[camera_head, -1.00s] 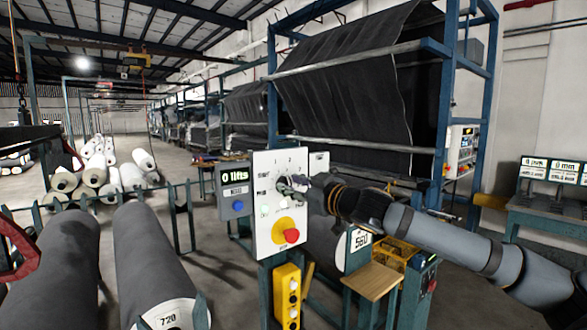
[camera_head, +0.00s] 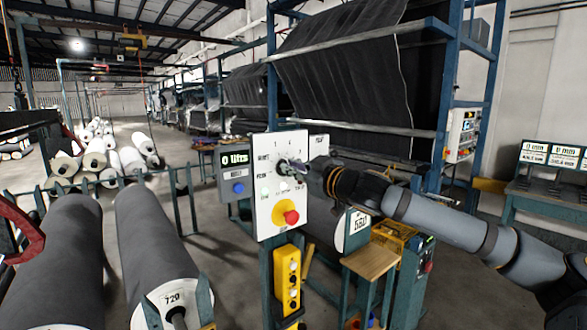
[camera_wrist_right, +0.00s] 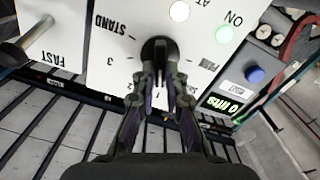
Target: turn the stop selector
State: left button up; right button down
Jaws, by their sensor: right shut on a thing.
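The stop selector is a black knob (camera_head: 283,165) on a white control panel (camera_head: 262,210). It also shows at the top middle of the right wrist view (camera_wrist_right: 157,50), ringed by printed labels such as "3", "STAND" and "PROG". My right gripper (camera_head: 300,169) reaches it from the right. In the right wrist view its two dark fingers (camera_wrist_right: 160,88) are shut on either side of the knob's narrow black handle. The fingers hide part of the handle and some labels below it.
A red button on a yellow plate (camera_head: 291,217) sits below the selector. A grey box with a display and blue button (camera_head: 236,175) is left of the panel. A yellow button box (camera_head: 287,280) hangs below. Large grey rolls (camera_head: 155,245) lie at the left.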

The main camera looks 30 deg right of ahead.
jog(key=shift+a+f+n, duration=0.15)
jog(key=shift+n, duration=1.7)
jog(key=shift+a+f+n, duration=0.15)
jog(key=shift+n, duration=1.7)
jog(key=c, duration=1.4)
grip_release()
jog(key=shift+d+r, duration=0.1)
jog(key=shift+r, duration=0.05)
